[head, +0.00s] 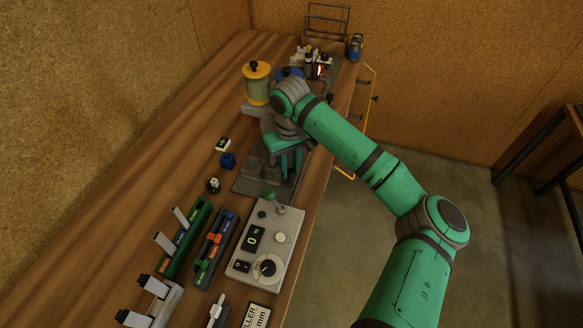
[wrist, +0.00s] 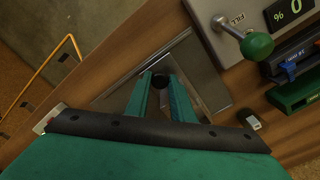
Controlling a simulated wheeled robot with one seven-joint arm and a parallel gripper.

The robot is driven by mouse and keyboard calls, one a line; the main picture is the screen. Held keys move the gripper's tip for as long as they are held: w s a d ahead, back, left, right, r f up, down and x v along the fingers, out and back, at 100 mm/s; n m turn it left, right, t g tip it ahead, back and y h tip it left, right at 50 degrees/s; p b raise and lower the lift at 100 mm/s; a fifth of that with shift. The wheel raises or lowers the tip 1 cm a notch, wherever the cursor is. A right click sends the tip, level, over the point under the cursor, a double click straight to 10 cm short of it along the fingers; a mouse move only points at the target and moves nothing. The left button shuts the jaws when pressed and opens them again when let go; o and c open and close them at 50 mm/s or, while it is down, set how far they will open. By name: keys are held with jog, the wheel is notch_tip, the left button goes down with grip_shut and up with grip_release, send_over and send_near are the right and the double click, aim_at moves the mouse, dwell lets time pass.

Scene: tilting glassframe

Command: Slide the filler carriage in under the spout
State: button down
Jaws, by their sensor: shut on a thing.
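The filler carriage's dark knob (wrist: 160,81) shows between the fingertips of my gripper (wrist: 163,92) in the wrist view, and the gripper is shut on it. In the head view my gripper (head: 289,165) points down at a dark grey slide base (head: 254,174) on the bench. The arm and hand hide most of the carriage there. A grey metal plate (wrist: 203,68) lies around the fingers in the wrist view. A tank with a yellow lid (head: 257,82) stands behind the gripper; I cannot make out its spout.
A grey control box (head: 267,244) with a green-balled lever (wrist: 256,45) stands close in front of the slide base. Green and dark racks (head: 188,238) and small items lie to the left. A yellow rail (head: 371,97) runs along the bench's right edge.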

jog(key=c, duration=1.8)
grip_release()
jog(key=shift+d, duration=0.1)
notch_tip(320, 180, up, 11)
jog(key=shift+f, duration=0.1)
